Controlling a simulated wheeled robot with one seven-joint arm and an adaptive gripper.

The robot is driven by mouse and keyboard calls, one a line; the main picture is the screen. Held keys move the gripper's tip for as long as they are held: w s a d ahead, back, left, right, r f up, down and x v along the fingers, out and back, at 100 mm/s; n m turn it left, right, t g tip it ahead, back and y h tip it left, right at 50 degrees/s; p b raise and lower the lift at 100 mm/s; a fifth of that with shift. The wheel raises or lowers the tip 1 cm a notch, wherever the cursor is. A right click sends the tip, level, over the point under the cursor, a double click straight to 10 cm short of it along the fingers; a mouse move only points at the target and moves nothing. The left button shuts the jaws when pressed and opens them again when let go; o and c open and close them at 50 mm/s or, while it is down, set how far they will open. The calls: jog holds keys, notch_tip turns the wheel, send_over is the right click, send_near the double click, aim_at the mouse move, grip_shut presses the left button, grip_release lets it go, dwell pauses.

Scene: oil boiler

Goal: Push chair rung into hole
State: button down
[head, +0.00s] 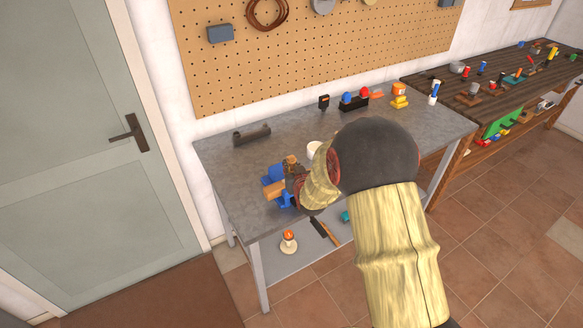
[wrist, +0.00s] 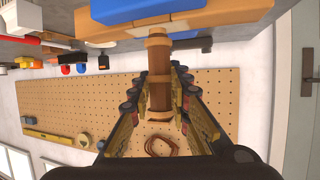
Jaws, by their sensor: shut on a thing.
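The chair rung (wrist: 158,90), a brown turned wooden rod, is between the fingers of my gripper (wrist: 159,68) in the wrist view. My gripper is shut on it. The rung's far end points at a tan wooden block (wrist: 105,32) and appears to meet it at a pale patch. The hole is not visible, so I cannot tell whether the end is inside. A blue vise (wrist: 125,10) is around the block. In the head view, the vise (head: 276,172) and block (head: 272,190) are at the bench's front left, and my gripper (head: 298,180) is beside them, partly hidden by my arm.
The grey workbench (head: 225,155) holds a dark bracket (head: 251,135), a white cup (head: 313,149) and several small items along the back. A pegboard (head: 300,50) hangs behind. A brush (head: 325,231) and an orange-topped object (head: 289,241) are on the lower shelf.

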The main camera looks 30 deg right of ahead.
jog(key=shift+f, duration=0.3)
jog(key=c, duration=1.6)
grip_release()
jog(key=shift+s, duration=0.1)
jog(key=v, duration=1.1)
jog(key=shift+s+a+r, duration=0.1)
jog(key=shift+s+a, duration=0.05)
jog(key=shift+s, duration=0.25)
